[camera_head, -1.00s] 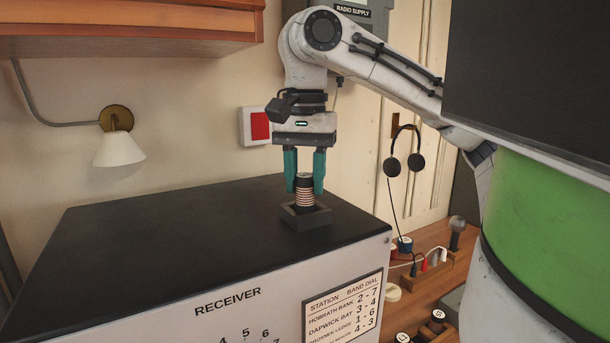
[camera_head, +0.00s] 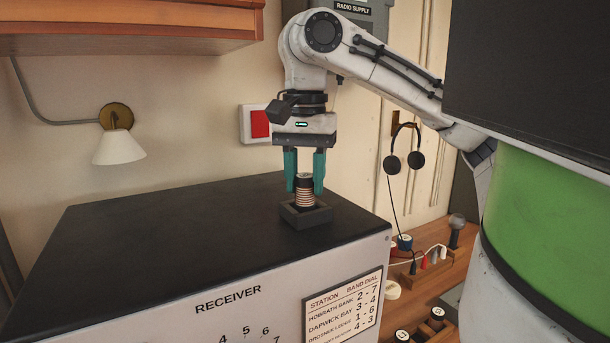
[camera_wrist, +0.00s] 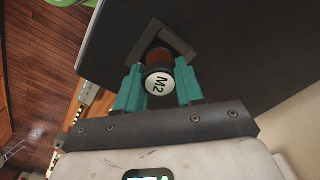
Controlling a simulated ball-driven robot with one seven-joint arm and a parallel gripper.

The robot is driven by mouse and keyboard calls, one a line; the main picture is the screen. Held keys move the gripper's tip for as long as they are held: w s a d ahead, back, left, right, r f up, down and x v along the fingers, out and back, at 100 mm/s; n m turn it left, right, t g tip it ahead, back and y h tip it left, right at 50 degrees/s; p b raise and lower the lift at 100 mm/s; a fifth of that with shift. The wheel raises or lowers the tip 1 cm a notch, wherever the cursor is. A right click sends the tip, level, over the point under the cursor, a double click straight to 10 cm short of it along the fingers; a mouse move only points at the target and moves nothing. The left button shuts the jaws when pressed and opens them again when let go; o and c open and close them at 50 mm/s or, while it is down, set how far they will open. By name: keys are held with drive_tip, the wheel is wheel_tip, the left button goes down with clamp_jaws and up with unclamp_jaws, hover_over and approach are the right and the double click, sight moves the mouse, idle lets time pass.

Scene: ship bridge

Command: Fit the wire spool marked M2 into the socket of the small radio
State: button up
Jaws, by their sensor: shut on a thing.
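The wire spool marked M2 (camera_head: 305,192) has copper-coloured windings and a black top in the head view. Its white M2 cap shows in the wrist view (camera_wrist: 159,86). My gripper (camera_head: 305,180) points down and is shut on the spool, with one teal finger on each side. The spool stands upright at the square dark socket (camera_head: 306,217) on top of the radio labelled RECEIVER (camera_head: 190,225). Its lower end appears within the socket's rim; how deep it sits is hidden. In the wrist view the socket frame (camera_wrist: 181,40) surrounds the spool's far end.
A wooden bench (camera_head: 440,275) at right holds other spools (camera_head: 437,316), a headset (camera_head: 403,162) hangs above it, and small plugs stand in a block. A wall lamp (camera_head: 118,148) and red switch (camera_head: 260,124) are behind. The radio's top is otherwise clear.

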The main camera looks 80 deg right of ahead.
drive_tip(key=shift+f+p, duration=0.3)
drive_tip(key=shift+f, duration=0.3)
idle(2.5)
drive_tip(key=o, duration=1.1)
drive_tip(key=shift+o, duration=0.2)
drive_tip(key=shift+r, duration=0.15)
wheel_tip(320, 180, up, 11)
drive_tip(key=shift+f, duration=0.2)
